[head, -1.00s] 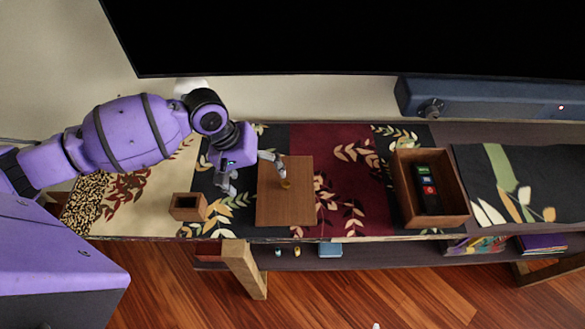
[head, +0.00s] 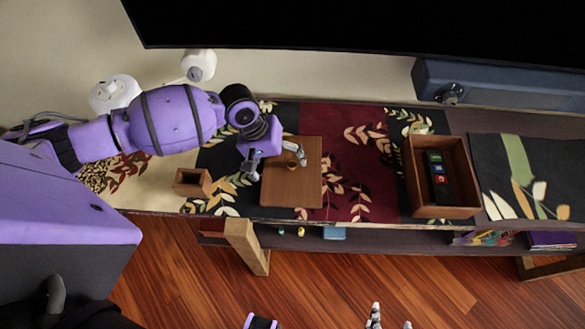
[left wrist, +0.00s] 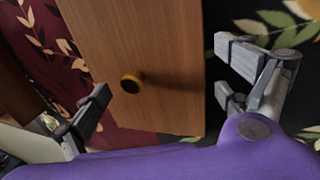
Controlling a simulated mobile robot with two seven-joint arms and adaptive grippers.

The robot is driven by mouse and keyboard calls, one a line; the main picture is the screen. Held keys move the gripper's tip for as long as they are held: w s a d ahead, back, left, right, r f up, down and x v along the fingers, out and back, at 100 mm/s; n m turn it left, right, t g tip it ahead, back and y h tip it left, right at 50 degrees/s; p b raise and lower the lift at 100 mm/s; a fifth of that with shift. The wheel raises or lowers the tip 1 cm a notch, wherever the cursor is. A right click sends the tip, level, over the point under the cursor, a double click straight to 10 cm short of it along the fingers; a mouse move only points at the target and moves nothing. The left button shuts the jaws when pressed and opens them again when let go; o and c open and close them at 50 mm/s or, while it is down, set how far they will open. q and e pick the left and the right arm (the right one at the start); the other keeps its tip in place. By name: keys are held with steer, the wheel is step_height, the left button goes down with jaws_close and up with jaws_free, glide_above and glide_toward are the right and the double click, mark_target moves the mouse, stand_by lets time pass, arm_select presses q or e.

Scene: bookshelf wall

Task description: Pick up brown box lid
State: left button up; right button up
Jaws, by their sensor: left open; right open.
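The brown box lid (head: 291,186) is a flat wooden board with a small round knob (head: 292,165). It lies on the patterned cloth left of the open brown box (head: 408,182). My left gripper (head: 274,162) is open over the lid's left and upper part, its fingers apart near the knob. In the left wrist view, the lid (left wrist: 150,45) and its dark-topped knob (left wrist: 131,84) show between the spread fingers (left wrist: 168,88), apart from them. My right gripper (head: 390,321) shows only partly at the bottom edge of the head view, open and empty, over the floor.
The brown box holds a dark item (head: 438,176) with coloured marks. A small wooden cup (head: 193,183) stands left of the lid. A dark screen (head: 350,30) and a blue soundbar (head: 500,88) are behind. A lower shelf holds small objects and books (head: 548,240).

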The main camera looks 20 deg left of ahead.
arm_select(q)
steer(key=shift+w, duration=0.1)
steer(key=c, duration=1.5)
steer(key=shift+r, duration=0.1)
